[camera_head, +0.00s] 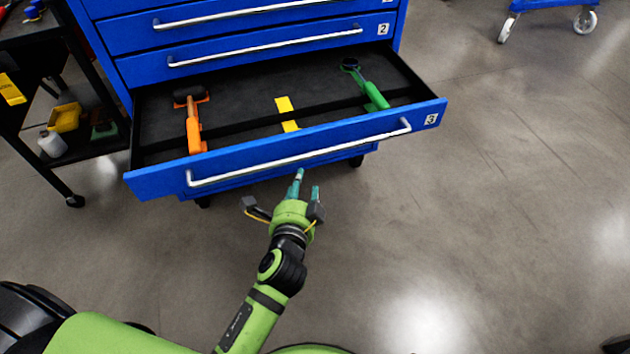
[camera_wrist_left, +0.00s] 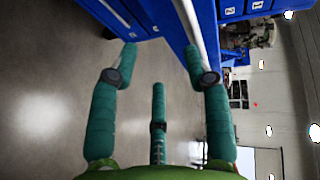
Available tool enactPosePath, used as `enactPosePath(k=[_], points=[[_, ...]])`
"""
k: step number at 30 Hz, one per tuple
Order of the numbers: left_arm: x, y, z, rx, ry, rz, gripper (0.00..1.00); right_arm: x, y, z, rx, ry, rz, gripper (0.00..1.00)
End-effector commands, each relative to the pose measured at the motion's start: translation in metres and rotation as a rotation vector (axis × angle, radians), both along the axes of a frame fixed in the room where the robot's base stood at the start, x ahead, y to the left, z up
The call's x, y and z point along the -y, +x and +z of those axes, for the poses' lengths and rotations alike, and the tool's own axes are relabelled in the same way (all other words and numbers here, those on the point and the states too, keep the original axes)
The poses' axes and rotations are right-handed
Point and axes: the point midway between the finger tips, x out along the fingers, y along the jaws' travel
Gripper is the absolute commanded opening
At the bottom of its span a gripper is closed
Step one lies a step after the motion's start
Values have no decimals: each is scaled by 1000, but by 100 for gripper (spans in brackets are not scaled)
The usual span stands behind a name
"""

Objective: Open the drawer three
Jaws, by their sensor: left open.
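Drawer three (camera_head: 290,158) is the lowest blue drawer of the cabinet, marked 3, and it is pulled well out. Its long silver handle (camera_head: 300,155) runs along the front. Inside lie an orange-handled tool (camera_head: 194,126), a green-handled tool (camera_head: 374,92) and a yellow piece (camera_head: 286,113). My left gripper (camera_head: 305,184) is just in front of and below the handle, with its teal fingers apart. In the left wrist view the open fingers (camera_wrist_left: 165,70) show nothing held, and the handle (camera_wrist_left: 187,25) passes near the right finger; whether they touch I cannot tell. My right gripper is out of view.
Closed drawer two (camera_head: 270,48) is directly above the open drawer. A black shelf cart (camera_head: 60,120) with a yellow bin (camera_head: 65,117) stands at the left. A blue wheeled stand (camera_head: 545,5) is at the top right. The grey floor in front and right is clear.

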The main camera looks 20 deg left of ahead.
Motion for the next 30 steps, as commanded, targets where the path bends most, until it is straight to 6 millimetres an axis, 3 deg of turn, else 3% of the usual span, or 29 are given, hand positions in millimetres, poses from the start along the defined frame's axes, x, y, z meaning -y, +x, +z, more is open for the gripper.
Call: enactPosePath(k=[3, 6, 19, 30], points=[[-7, 1, 22, 60, 49, 21, 49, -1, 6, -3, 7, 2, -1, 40], [-10, 6, 30, 76, 64, 27, 49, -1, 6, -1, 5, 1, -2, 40], [-21, 62, 19, 73, 62, 25, 49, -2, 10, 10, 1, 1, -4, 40], [-22, 69, 18, 72, 59, 25, 49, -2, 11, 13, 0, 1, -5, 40]])
